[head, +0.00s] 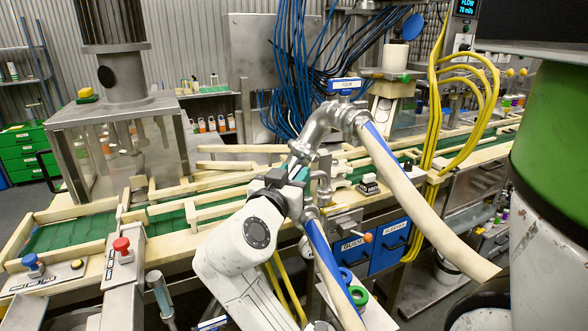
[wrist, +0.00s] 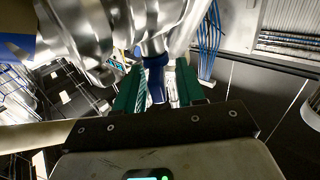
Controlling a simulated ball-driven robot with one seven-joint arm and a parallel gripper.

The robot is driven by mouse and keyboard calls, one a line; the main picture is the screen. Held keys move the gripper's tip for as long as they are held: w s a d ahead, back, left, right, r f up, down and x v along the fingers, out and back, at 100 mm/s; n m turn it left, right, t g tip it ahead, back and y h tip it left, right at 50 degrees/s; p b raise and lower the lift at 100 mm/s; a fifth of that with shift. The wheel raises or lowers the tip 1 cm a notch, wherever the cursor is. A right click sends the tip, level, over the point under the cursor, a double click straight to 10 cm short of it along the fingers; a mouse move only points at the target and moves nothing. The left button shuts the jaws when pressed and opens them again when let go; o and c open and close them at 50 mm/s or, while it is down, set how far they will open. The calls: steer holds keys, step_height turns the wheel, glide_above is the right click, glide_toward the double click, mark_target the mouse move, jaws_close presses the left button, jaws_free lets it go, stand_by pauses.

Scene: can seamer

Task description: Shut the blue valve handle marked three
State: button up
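My gripper (head: 298,173) is at the silver pipework in the middle of the head view. Its two green fingers stand apart in the wrist view (wrist: 158,88). A dark blue upright piece (wrist: 155,76), which looks like a valve handle, shows between the fingers, with a gap on its right side. I cannot read a mark on it, and in the head view my gripper and the pipes hide it. Another blue handle (head: 345,85) with a white label, which seems to read four, lies level on top of the upper pipe.
Thick silver pipes (head: 322,128) with beige hoses (head: 405,190) crowd my gripper. Blue cables (head: 292,75) hang behind and yellow hoses (head: 432,120) rise at the right. A green and white drum (head: 552,150) stands at far right. The conveyor (head: 75,232) runs behind my arm.

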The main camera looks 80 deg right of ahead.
steer(key=shift+d, duration=0.6)
jaws_close()
